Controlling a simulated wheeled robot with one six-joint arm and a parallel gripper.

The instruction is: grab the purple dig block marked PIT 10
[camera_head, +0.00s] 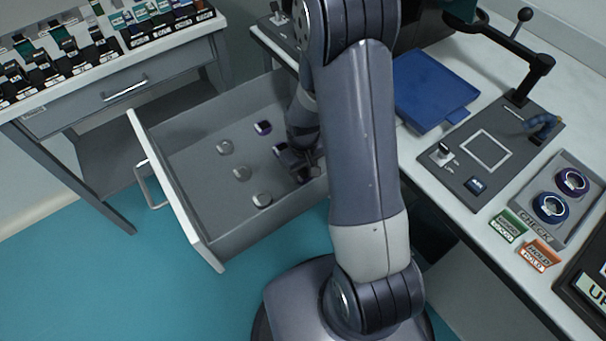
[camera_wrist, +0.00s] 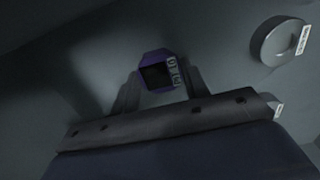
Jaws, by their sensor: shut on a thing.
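A purple block (camera_wrist: 157,62) with a dark top and a pale label sits between the two fingers of my gripper (camera_wrist: 160,80) in the wrist view. The label is too small and dim to read surely. My gripper (camera_head: 300,166) is shut on this block, low inside the open drawer (camera_head: 190,135) in the head view. There the held block is mostly hidden by the gripper. I cannot tell whether it touches the drawer floor. Another purple-rimmed piece (camera_head: 263,128) lies apart in the drawer, up and left of the gripper.
Several round grey pieces, one of them (camera_head: 261,200) near the front, lie on the drawer floor. A grey labelled piece (camera_wrist: 277,41) shows at upper right in the wrist view. Drawer walls surround the gripper. A blue tray (camera_head: 432,88) lies on the right table.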

